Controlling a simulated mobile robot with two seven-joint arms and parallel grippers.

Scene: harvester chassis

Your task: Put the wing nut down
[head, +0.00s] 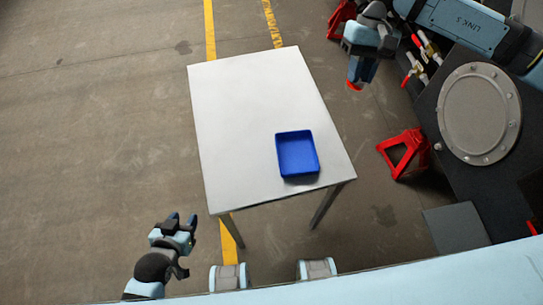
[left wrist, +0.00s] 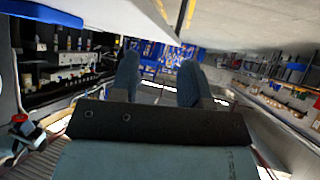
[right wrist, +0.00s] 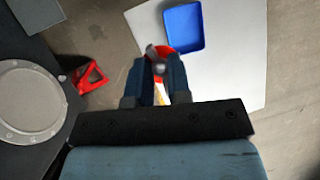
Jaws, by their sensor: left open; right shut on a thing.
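My right gripper (head: 357,80) is shut on the wing nut (head: 354,86), which shows as a small red piece at the fingertips. In the right wrist view the wing nut (right wrist: 164,49) shows red with a grey part between the fingertips (right wrist: 157,62), which partly hide it. It is held in the air off the table's right side, apart from the blue tray (head: 297,133). The tray looks empty and also shows in the right wrist view (right wrist: 183,27). My left gripper (head: 183,219) is open and empty near the table's near left corner; its fingers show apart in the left wrist view (left wrist: 157,75).
The white table (head: 240,110) is bare apart from the tray. A dark chassis with a round grey cover (head: 479,114) and red-handled valves (head: 412,75) stands at the right. A red stand (head: 404,152) is on the floor between table and chassis.

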